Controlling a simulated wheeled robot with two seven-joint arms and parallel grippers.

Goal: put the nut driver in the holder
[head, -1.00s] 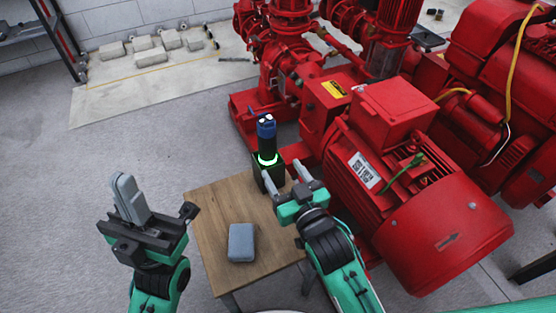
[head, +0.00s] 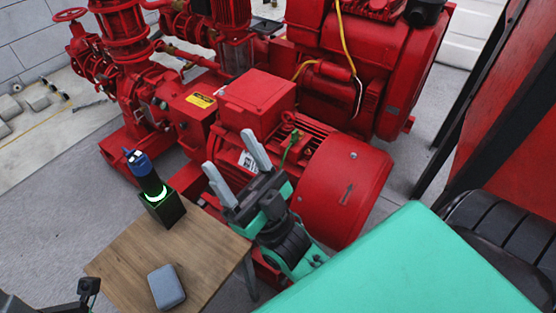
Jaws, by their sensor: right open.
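The nut driver (head: 146,173) is a blue and black tool with a glowing green ring near its lower part. It stands, leaning a little in this tilted view, with its lower end inside the black square holder (head: 165,212) on the wooden table. Its tip inside the holder is hidden. My right gripper (head: 230,153) is open and empty, to the right of the nut driver and apart from it, in front of the red motor. Of my left arm only dark wrist parts show at the bottom left corner; its fingers are out of frame.
The wooden table (head: 205,250) also bears a small grey case (head: 167,287) near its front. The large red pumpset (head: 340,190) stands close behind and right of the table. A dark-framed red panel (head: 510,130) is at the right. Open floor lies left.

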